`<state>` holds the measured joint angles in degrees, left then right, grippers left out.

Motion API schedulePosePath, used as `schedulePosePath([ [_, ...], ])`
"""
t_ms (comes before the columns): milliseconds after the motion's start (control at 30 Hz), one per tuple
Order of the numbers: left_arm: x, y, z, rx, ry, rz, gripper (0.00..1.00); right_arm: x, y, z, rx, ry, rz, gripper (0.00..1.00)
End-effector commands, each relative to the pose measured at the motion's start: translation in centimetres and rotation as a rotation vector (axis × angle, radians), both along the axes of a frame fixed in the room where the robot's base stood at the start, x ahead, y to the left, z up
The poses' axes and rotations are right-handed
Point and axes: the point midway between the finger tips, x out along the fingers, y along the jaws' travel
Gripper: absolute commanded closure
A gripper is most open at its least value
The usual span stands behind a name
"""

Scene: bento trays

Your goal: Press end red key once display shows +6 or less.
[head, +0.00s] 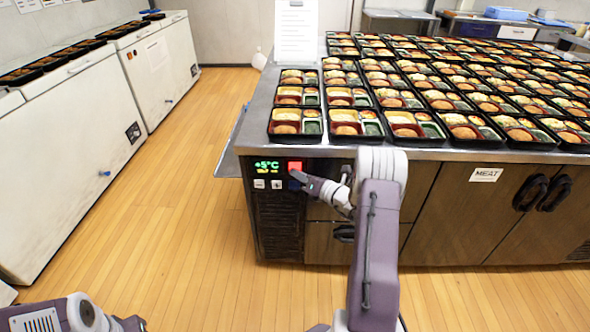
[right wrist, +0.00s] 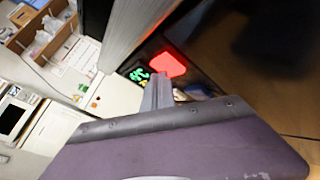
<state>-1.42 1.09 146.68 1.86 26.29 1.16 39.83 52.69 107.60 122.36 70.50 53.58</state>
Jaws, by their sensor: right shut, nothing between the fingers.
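The display (head: 266,165) on the counter's control panel reads +5°C in green. Its green digits also show, tilted, in the right wrist view (right wrist: 140,74). The red key (head: 295,165) is at the panel's right end, beside the display; it looks bright red in the right wrist view (right wrist: 167,64). My right gripper (head: 293,174) is shut and empty, its fingertips at the lower edge of the red key. I cannot tell whether they touch it. Of my left arm, only a part shows at the bottom left; its fingertips are out of frame.
Two pale keys (head: 268,184) sit under the display. A blue key (head: 294,185) is partly hidden by my right gripper. Many bento trays (head: 345,131) cover the steel counter above. White chest freezers (head: 70,135) line the left wall. The wooden floor between is clear.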

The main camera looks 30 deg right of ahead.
Motion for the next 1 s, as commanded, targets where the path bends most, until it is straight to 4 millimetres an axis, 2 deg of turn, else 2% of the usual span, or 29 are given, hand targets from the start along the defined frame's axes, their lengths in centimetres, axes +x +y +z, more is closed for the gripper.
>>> schedulePosePath([
  [633, 0.0, 0.0, 0.0, 0.0, 0.0, 0.0, 1.0, 0.3, -0.2, 0.0, 0.0, -0.001, -0.001, 1.0],
  [1000, 0.0, 0.0, 0.2, 0.0, 0.0, 0.0, 1.0, -1.1, 0.7, 0.0, 0.001, 0.001, -0.001, 1.0],
])
